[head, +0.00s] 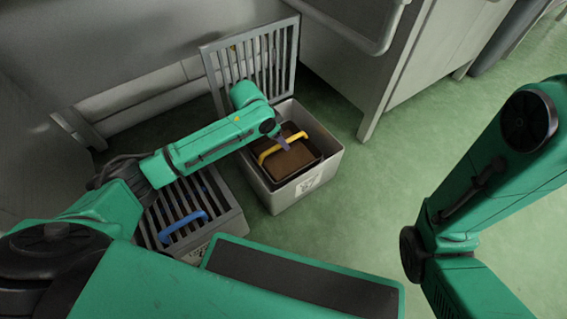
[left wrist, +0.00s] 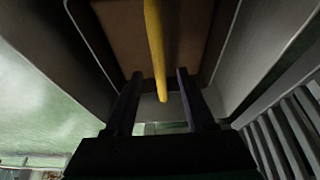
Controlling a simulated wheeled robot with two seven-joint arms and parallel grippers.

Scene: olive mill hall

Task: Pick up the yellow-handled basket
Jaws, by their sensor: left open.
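The basket (head: 296,174) has a yellow handle (head: 268,155) across its top and a brown inside. It sits in an open grey box (head: 312,178) in the head view. My left gripper (head: 283,146) reaches down over it, at the handle. In the left wrist view, the two dark fingers of my left gripper (left wrist: 160,78) are open, one on each side of the yellow handle (left wrist: 154,40). I cannot tell whether either finger touches it. My right arm shows at the right of the head view, but its gripper is out of frame.
The box's barred lid (head: 255,60) stands open behind it. A second box with a closed barred lid and a blue handle (head: 183,227) stands to the left. A grey cabinet (head: 372,60) is behind on the right. Green floor (head: 375,200) is clear to the right.

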